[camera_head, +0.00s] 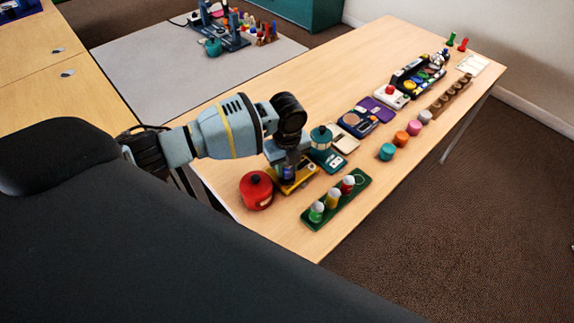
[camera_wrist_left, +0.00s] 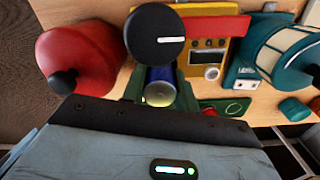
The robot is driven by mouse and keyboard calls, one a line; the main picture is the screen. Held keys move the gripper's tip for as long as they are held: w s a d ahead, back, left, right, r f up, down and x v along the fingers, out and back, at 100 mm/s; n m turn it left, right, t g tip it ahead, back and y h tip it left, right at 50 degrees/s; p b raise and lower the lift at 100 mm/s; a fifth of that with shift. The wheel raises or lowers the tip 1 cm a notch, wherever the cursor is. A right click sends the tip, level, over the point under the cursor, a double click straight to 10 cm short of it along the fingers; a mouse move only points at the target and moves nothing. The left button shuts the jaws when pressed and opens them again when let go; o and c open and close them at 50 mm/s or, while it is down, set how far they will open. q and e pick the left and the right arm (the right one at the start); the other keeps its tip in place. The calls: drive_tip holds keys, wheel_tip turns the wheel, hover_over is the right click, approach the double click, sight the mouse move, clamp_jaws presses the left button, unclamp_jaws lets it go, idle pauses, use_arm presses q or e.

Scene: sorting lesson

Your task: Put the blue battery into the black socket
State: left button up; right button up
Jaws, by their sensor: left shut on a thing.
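The blue battery (camera_head: 289,172) is upright under my left gripper (camera_head: 290,163), which points down over a yellow device (camera_head: 301,184) on the table. In the left wrist view the blue battery (camera_wrist_left: 160,80) sits between the dark green fingers of my left gripper (camera_wrist_left: 160,92), which are shut on it. A black round disc (camera_wrist_left: 155,45) with a white bar shows just beyond the battery, in front of the yellow device (camera_wrist_left: 221,50). I cannot tell whether this disc is the black socket, or whether the battery touches it. My right gripper is not in view.
A red pot (camera_head: 256,192) stands close left of the gripper, and a teal lantern-like object (camera_head: 320,138) close right. A green tray (camera_head: 335,202) with coloured pegs lies in front. Coloured cylinders (camera_head: 387,152) and more devices stand farther right. The table's near edge is close.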

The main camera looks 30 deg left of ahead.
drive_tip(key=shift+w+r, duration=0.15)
use_arm(q)
drive_tip(key=shift+f, duration=0.65)
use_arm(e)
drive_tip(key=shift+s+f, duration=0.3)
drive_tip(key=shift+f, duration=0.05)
use_arm(q)
drive_tip(key=o, duration=0.8)
drive_tip(key=shift+c, duration=0.2)
drive_tip(key=shift+r, duration=0.15)
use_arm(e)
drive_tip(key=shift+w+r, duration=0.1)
